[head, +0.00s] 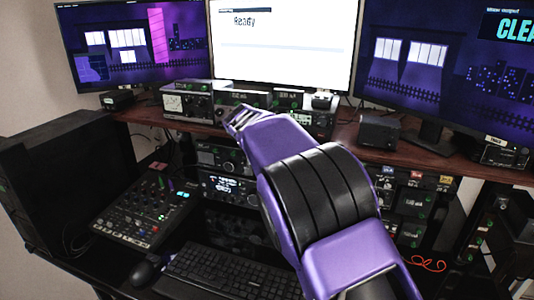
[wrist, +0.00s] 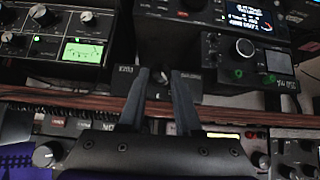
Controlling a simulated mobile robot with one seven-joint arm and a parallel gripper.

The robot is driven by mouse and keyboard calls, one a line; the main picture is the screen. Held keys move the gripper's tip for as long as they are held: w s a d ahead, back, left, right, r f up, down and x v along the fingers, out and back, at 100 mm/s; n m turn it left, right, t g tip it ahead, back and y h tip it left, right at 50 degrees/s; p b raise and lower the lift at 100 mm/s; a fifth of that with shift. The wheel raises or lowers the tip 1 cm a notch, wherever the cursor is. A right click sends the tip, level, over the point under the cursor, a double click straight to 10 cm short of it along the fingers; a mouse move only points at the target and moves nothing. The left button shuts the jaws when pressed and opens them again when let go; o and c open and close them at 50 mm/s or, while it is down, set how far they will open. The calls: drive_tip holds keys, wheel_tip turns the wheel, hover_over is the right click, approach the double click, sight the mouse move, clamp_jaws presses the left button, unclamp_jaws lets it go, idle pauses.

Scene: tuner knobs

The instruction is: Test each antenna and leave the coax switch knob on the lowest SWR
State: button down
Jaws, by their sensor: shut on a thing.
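White labels show on the box left and right of the fingertips. The fingers are shut on the coax switch knob, which is dark and mostly hidden between them, so its pointing direction cannot be read. In the head view my purple arm covers the switch, and the gripper (head: 236,117) is at the shelf. A green-lit needle meter (wrist: 82,52) shows at upper left in the wrist view; its reading is too small to tell.
Radios with a lit display (wrist: 250,17) stand right of the switch. The brown shelf edge (wrist: 75,103) runs below. The centre monitor (head: 283,40) reads "Ready"; the right monitor (head: 430,60) shows partly cut "CLEA". A mixer (head: 147,208) and keyboard (head: 232,272) lie below.

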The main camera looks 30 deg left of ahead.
idle(0.3)
drive_tip(key=c, duration=0.6)
unclamp_jaws()
drive_tip(key=b+v, duration=0.1)
drive_tip(key=v, duration=1.6)
drive_tip(key=shift+s+r, duration=0.15)
drive_tip(key=shift+r, duration=0.05)
drive_tip(key=shift+d, duration=0.1)
